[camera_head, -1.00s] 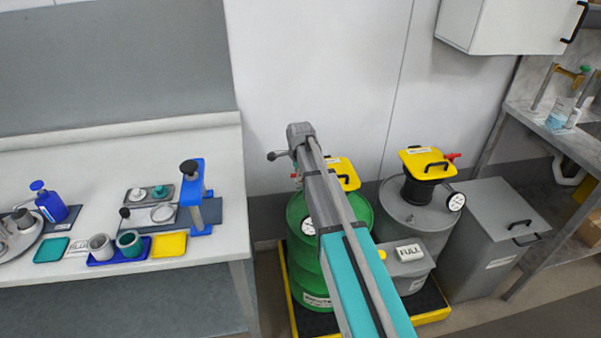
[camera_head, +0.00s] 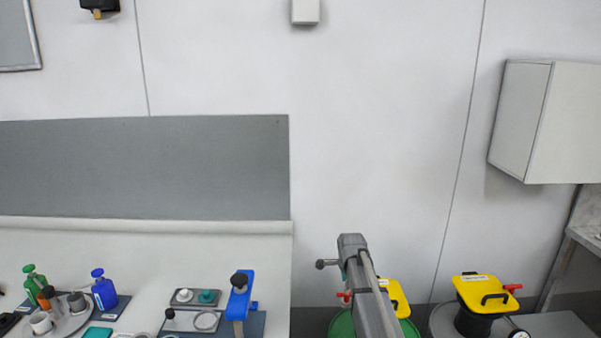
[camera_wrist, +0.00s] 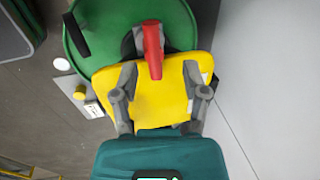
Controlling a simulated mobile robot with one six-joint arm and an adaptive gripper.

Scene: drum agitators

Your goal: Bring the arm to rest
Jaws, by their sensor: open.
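My gripper (camera_wrist: 158,88) is open in the wrist view. Its two grey fingers stand apart over a yellow agitator head (camera_wrist: 165,105), which has a red handle (camera_wrist: 153,50) between and beyond the fingertips. I cannot tell whether the fingers touch the yellow part. The green drum (camera_wrist: 130,30) lies below it. In the head view my arm reaches up from the bottom, and the yellow head (camera_head: 397,297) shows behind it above the green drum (camera_head: 343,325). The fingers are hidden in that view.
A second yellow head (camera_head: 486,292) with a red handle stands at the right. A bench with a blue press (camera_head: 239,297), bottles and small trays lies at the left. A white wall cabinet (camera_head: 548,122) hangs at the right.

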